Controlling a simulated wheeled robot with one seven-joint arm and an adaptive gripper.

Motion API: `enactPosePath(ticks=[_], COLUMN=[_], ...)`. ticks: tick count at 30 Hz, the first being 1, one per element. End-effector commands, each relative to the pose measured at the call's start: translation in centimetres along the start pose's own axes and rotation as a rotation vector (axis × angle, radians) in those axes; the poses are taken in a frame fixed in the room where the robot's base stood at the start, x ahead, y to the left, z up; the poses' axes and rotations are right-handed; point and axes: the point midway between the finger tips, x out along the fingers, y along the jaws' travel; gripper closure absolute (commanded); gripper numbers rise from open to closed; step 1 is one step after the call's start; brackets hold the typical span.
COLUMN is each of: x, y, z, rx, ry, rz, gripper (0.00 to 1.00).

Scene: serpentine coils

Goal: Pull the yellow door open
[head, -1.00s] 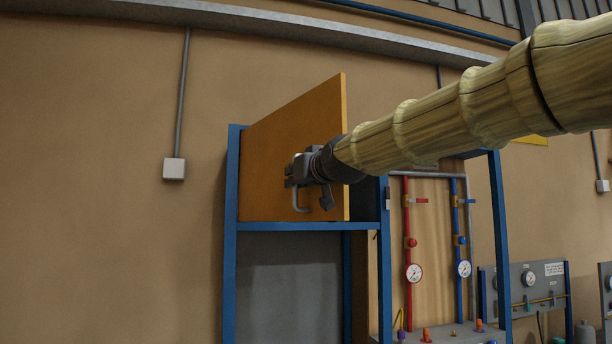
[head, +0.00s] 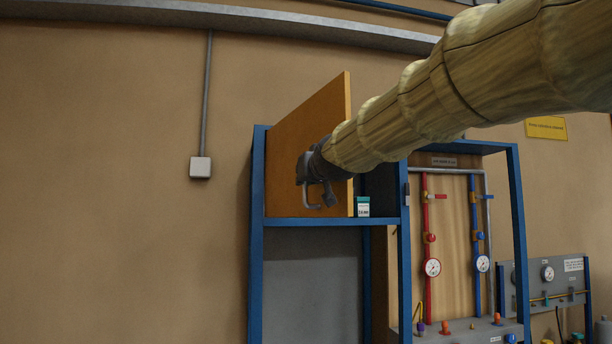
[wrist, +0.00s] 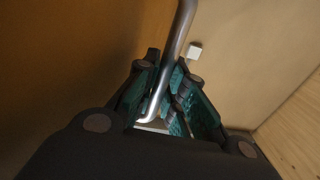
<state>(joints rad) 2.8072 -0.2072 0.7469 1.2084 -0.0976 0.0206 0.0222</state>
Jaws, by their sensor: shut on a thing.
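The yellow door (head: 300,150), an orange-yellow panel, stands partly open in the blue frame, its left side at the left post and its free right edge swung out toward me. Its curved grey metal handle (head: 308,198) is on the face toward me. My gripper (head: 303,178) is at the handle. In the wrist view my gripper (wrist: 165,80) is shut with its green-padded fingers around the handle bar (wrist: 177,42). The door (wrist: 85,50) fills the left of that view. My arm hides part of the door's right edge in the head view.
A small white and teal box (head: 362,207) sits on the shelf inside the opening. To the right is a panel with red and blue pipes and gauges (head: 433,268). The wall left of the blue frame (head: 257,240) is clear apart from a conduit box (head: 200,167).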

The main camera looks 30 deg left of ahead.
Motion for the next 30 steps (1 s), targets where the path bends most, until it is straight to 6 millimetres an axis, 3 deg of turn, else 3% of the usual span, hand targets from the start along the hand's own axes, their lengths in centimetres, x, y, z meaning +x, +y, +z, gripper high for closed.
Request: enactPosePath(ticks=[5, 6, 7, 19, 23, 30], x=[-0.1, -0.1, 0.0, -0.4, -1.6, -5.7], y=[-0.1, -0.1, -0.1, -0.1, -0.1, -0.1], z=[-0.4, -0.4, -0.4, -0.1, -0.2, -0.3], rx=[-0.002, -0.002, -0.001, 0.000, 0.000, -0.001], ry=[0.007, 0.007, 0.006, 0.001, 0.002, 0.003], rz=[-0.001, -0.001, -0.001, -0.001, -0.001, -0.001], gripper=[1.00, 0.83, 0.79, 0.79, 0.79, 0.79])
